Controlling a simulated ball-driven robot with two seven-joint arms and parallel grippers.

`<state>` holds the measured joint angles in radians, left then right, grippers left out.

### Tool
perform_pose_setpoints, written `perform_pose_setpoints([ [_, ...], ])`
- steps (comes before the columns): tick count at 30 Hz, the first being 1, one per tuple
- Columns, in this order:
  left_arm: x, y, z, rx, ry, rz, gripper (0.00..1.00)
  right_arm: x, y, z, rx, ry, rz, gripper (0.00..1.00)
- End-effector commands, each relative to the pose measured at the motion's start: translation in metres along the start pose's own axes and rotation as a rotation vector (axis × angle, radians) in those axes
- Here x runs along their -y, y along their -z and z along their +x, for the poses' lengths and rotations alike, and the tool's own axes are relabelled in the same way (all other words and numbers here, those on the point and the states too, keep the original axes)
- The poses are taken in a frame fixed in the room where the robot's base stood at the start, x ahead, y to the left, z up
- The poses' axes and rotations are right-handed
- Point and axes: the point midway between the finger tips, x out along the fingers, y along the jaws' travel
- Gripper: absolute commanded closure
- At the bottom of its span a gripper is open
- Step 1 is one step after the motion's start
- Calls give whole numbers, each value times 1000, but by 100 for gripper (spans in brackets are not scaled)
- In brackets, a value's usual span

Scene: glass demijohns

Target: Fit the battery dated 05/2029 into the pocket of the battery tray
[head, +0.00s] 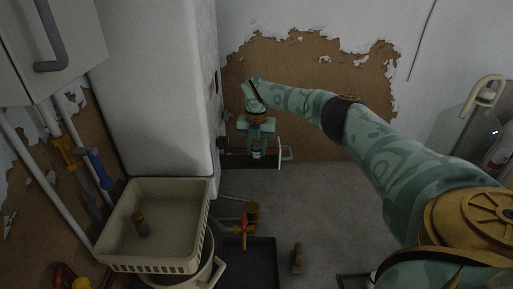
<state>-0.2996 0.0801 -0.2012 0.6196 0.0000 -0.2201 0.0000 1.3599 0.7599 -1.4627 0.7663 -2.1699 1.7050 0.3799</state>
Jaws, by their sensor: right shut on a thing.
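My right gripper (257,139) reaches in from the right and points down beside the white cabinet, with its fingers shut on a small pale object (257,154), likely a battery. Its date is too small to read. Just below and behind it is a dark flat tray-like part (237,162) with a pale handle (287,153) at its right; this may be the battery tray. I cannot tell whether the held object touches it, and no pocket can be made out. A dark cylinder with a brown top (140,223), perhaps another battery, is in the beige basket. My left gripper is out of view.
The beige basket (190,265) stands at the lower left on a pale bucket. The white cabinet (158,95) rises left of the gripper. An orange-handled valve (245,225), a dark floor tray (250,262) and a small brown object (297,257) are below.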

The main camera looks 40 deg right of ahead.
Motion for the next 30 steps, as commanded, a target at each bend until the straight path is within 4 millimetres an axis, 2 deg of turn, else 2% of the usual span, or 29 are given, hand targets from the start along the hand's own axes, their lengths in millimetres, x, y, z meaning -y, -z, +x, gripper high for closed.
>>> perform_pose_setpoints([
  [15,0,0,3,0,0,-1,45,1,2,16,-6,6,-1,96],
  [16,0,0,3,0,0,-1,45,1,2,16,-6,7,-1,65],
  [18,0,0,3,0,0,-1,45,1,2,16,-7,8,-1,49],
  [30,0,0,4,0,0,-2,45,1,4,17,-12,9,1,49],
])
